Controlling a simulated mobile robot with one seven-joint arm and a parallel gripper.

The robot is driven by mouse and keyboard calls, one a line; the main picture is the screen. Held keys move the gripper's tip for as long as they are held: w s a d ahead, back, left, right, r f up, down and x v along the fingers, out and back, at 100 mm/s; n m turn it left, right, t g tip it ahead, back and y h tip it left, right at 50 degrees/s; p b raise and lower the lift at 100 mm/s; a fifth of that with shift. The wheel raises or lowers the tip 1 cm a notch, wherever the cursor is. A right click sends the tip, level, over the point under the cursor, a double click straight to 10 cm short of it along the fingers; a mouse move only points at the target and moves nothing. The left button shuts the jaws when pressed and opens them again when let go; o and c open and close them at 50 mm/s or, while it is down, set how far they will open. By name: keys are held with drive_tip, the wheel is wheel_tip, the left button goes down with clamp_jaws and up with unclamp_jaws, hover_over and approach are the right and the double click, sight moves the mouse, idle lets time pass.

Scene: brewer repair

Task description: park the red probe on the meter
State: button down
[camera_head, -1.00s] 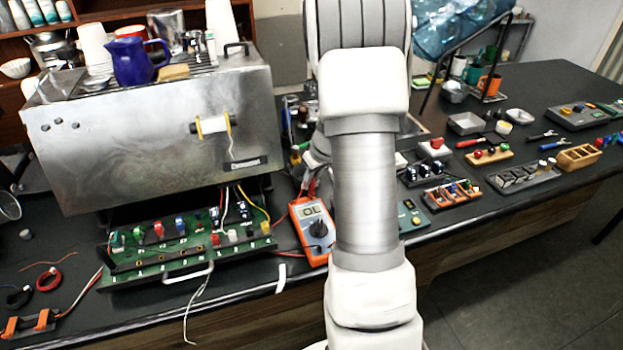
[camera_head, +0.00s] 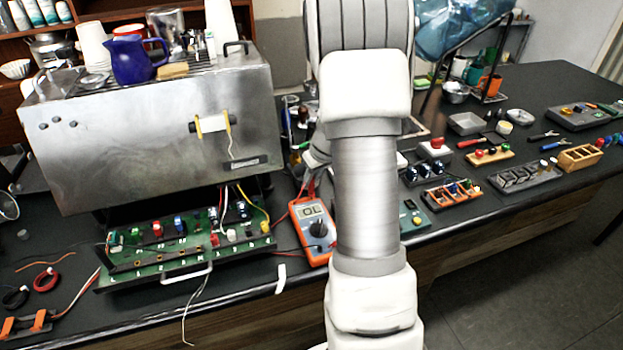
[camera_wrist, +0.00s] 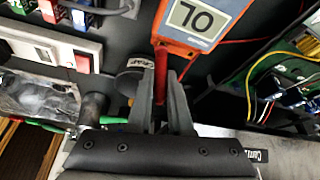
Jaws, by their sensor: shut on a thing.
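The orange meter (camera_head: 314,229) with a grey display and dark dial lies on the bench, right of the open brewer. In the wrist view the meter's display end (camera_wrist: 197,20) is at the top. My gripper (camera_wrist: 164,76) is shut on the red probe (camera_wrist: 160,66), which shows as a narrow red strip between the fingers. The probe reaches the meter's edge in the picture; I cannot tell whether they touch. In the head view my gripper (camera_head: 312,180) is just behind the meter's far end, partly hidden by my arm.
The brewer (camera_head: 150,130) stands left, with a green terminal board (camera_head: 190,252) and loose wires below it. A teal box (camera_head: 411,218) lies right of the meter, beyond my arm. Several trays and parts cover the right bench. A thin red lead (camera_head: 288,249) runs beside the meter.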

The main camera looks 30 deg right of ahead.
drive_tip(key=shift+f+b, duration=0.65)
drive_tip(key=shift+b, duration=0.95)
idle(1.5)
idle(0.3)
drive_tip(key=c, duration=0.8)
unclamp_jaws()
drive_tip(key=shift+o, duration=0.2)
drive_tip(key=v, duration=1.7)
drive_tip(key=shift+r, duration=0.3)
drive_tip(key=shift+s, duration=0.1)
